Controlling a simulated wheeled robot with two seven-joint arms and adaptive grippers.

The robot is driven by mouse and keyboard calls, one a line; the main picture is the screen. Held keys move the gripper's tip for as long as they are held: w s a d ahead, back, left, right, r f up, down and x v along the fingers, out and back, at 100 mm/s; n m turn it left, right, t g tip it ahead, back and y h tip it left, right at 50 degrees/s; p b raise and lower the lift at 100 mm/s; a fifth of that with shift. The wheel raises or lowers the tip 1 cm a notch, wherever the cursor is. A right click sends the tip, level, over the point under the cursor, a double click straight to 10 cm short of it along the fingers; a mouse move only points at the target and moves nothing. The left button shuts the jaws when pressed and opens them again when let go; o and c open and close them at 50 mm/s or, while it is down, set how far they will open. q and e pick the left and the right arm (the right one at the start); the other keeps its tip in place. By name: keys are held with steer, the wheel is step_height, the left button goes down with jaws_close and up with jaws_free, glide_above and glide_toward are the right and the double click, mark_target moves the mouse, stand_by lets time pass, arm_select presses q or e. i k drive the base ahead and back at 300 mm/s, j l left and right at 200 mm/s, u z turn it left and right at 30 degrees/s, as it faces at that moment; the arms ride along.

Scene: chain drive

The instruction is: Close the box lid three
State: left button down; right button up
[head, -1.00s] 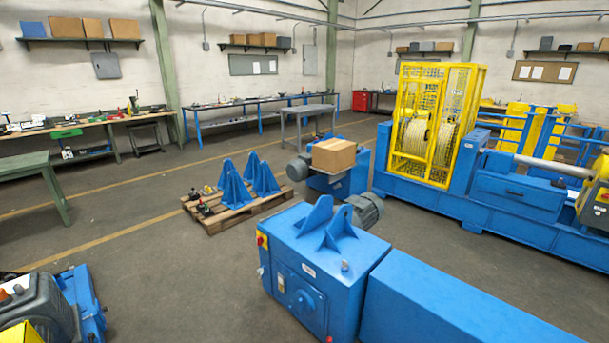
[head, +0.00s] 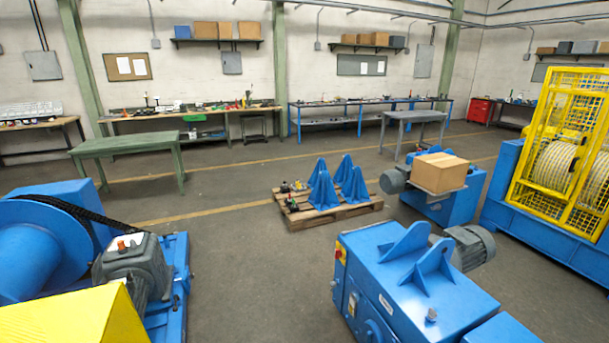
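A closed-looking brown cardboard box (head: 440,173) sits on top of a blue motor unit (head: 456,203) right of the middle in the head view. Its top looks flat; I cannot tell whether this is the box the task names. Several more brown boxes (head: 212,31) stand on the wall shelf at the back, too far off to make out lids. Neither of my grippers shows in the head view.
A blue machine (head: 415,280) stands front right, and a blue drum machine with a grey motor (head: 133,262) front left. A wooden pallet (head: 330,212) holds blue brackets. A green table (head: 128,144) stands at left. Grey floor (head: 255,270) between them is clear.

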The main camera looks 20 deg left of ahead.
mark_target(96, 272)
steer(key=i+j+u, duration=0.1)
steer(key=i+u, duration=0.2)
steer(key=u, duration=0.15)
steer(key=i+u, duration=0.7)
steer(key=i, duration=0.2)
steer(key=i+u, duration=0.25)
steer(key=i, duration=0.3)
steer(key=i+l+u, duration=0.15)
steer(key=i+u, duration=0.15)
steer(key=i, duration=0.2)
steer(key=i+l+u, duration=0.3)
steer(key=i, duration=0.2)
steer(key=i+l+u, duration=0.25)
steer(key=i, duration=0.25)
steer(key=l, duration=0.1)
